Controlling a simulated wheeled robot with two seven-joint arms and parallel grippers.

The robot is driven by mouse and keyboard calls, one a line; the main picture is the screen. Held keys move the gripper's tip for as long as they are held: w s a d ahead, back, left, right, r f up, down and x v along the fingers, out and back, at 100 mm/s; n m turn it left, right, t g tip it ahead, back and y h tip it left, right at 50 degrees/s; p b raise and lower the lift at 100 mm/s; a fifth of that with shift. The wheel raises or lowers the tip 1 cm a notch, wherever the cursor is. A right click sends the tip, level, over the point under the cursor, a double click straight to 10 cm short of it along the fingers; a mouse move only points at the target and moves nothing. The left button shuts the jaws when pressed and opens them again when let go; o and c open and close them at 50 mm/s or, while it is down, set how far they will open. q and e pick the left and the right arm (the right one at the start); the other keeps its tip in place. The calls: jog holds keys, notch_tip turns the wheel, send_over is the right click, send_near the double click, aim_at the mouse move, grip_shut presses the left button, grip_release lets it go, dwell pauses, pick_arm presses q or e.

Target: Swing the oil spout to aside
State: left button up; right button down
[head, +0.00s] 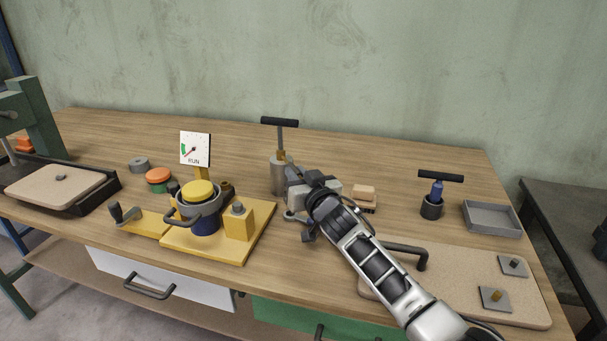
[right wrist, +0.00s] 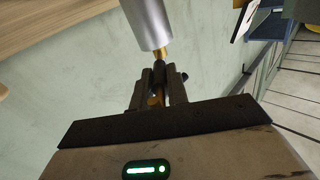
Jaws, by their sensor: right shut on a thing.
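The oil can is a grey cylinder (head: 278,176) with a black T-handle (head: 280,121) on a thin rod, standing upright at the middle of the bench. A brass spout (head: 282,156) shows at its top, partly hidden by my gripper. My right gripper (head: 290,172) reaches in from the lower right and is at the can's right side. In the right wrist view the grey cylinder (right wrist: 149,22) and brass spout (right wrist: 160,54) are at the top, and my right fingers (right wrist: 158,84) are shut on the spout. My left gripper is not in view.
A yellow-based fixture (head: 195,249) with a RUN gauge (head: 195,149) stands to the left. Bench behind the can is clear.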

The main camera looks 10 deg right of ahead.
jog(key=c, duration=1.5)
grip_release()
jog(key=shift+c, duration=0.2)
jog(key=shift+o, duration=0.9)
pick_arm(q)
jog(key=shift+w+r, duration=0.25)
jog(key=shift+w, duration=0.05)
pick_arm(e)
jog(key=shift+d, duration=0.1)
jog(key=shift+s+d, duration=0.2)
jog(key=shift+s, duration=0.4)
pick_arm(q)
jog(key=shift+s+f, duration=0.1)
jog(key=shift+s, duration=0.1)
pick_arm(e)
jog(key=v, duration=1.4)
jog(key=shift+s, duration=0.35)
